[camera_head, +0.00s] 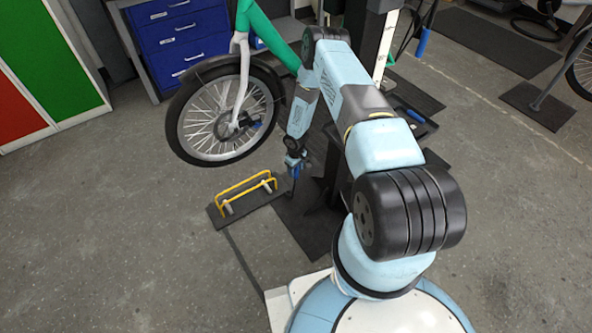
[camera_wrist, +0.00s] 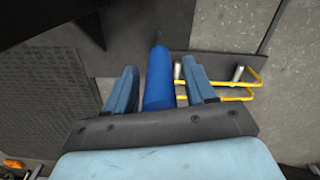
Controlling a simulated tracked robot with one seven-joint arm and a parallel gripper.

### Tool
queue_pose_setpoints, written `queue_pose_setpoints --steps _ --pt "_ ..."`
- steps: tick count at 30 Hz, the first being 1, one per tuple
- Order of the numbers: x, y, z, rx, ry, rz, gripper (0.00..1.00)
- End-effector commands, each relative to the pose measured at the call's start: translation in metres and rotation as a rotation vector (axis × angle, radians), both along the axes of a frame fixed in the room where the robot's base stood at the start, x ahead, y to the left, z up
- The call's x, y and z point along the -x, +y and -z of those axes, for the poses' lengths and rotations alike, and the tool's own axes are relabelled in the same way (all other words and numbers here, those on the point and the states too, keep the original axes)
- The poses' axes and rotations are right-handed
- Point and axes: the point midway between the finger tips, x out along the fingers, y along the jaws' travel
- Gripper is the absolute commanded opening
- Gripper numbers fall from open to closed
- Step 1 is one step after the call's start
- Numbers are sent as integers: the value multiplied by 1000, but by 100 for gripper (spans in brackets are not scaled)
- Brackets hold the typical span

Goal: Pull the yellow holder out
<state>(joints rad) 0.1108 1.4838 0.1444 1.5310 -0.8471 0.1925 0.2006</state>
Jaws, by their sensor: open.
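The yellow holder (camera_head: 247,184) is a pair of yellow rails with light posts on a dark flat base on the floor, below the bike wheel. My gripper (camera_head: 293,163) points down just right of its right end. In the wrist view my gripper (camera_wrist: 160,66) is open, with a blue cylinder like a handle (camera_wrist: 158,75) between its two blue fingers, not clearly gripped. The yellow holder (camera_wrist: 246,97) shows to the right there, its left part hidden behind the right finger. I cannot tell whether the finger touches it.
A bike's front wheel (camera_head: 222,115) with a green frame hangs close above and behind the holder. A blue drawer cabinet (camera_head: 178,42) stands behind it, and a green and red cabinet (camera_head: 45,65) at left. A dark mat (camera_head: 305,220) lies below my gripper. Floor in front is clear.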

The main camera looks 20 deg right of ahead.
Motion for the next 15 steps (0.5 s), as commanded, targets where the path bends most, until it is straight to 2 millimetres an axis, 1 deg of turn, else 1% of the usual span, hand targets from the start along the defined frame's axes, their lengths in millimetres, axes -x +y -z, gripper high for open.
queue_pose_setpoints --steps 3,11,15 --pt "0 0 4 -1 -1 0 55" --pt "0 0 5 -1 -1 0 55" --pt "0 0 5 -1 -1 0 43"
